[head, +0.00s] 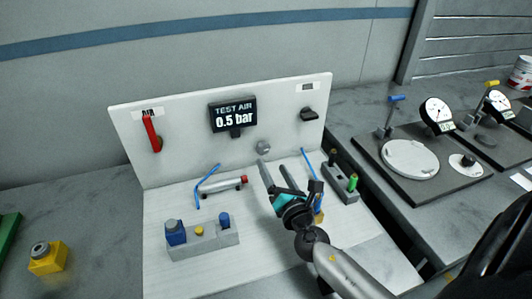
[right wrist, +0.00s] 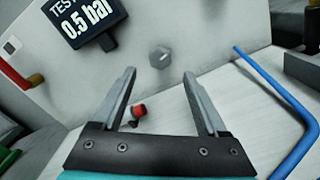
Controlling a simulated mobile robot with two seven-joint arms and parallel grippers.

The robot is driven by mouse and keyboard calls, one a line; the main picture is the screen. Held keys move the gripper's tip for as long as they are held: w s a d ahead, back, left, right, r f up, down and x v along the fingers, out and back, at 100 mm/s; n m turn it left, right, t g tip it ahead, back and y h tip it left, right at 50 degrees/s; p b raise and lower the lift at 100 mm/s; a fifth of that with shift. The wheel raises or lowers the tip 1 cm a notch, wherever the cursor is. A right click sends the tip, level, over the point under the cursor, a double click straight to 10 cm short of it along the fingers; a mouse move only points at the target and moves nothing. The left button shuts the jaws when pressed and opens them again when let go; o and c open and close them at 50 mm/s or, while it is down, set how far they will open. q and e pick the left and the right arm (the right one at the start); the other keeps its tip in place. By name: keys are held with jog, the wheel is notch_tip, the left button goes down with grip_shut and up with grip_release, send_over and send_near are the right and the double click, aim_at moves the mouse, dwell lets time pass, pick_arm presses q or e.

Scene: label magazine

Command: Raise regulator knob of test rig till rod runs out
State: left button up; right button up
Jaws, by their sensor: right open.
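The test rig has a white upright panel (head: 180,125) on a white base. A display (head: 233,116) on it reads "TEST AIR 0.5 bar"; it also shows in the right wrist view (right wrist: 85,22). A small grey knob (head: 263,148) sits low on the panel, right of the display; in the right wrist view the knob (right wrist: 160,57) lies ahead, between the fingers and apart from them. A grey cylinder with a red end (head: 222,186) lies on the base; no extended rod can be made out. My right gripper (head: 277,166) is open and empty in front of the knob. My left gripper is not in view.
A red lever (head: 152,132) is at the panel's left, a black knob (head: 309,113) at its right. Blue tubes (head: 308,165) rise near my right gripper. A grey block with blue parts (head: 205,242) stands in front. Dial gauges (head: 437,112) stand on the right bench.

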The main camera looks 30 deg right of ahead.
aim_at(264, 151)
jog(key=shift+x, duration=3.25)
jog(key=shift+c, duration=0.3)
grip_shut()
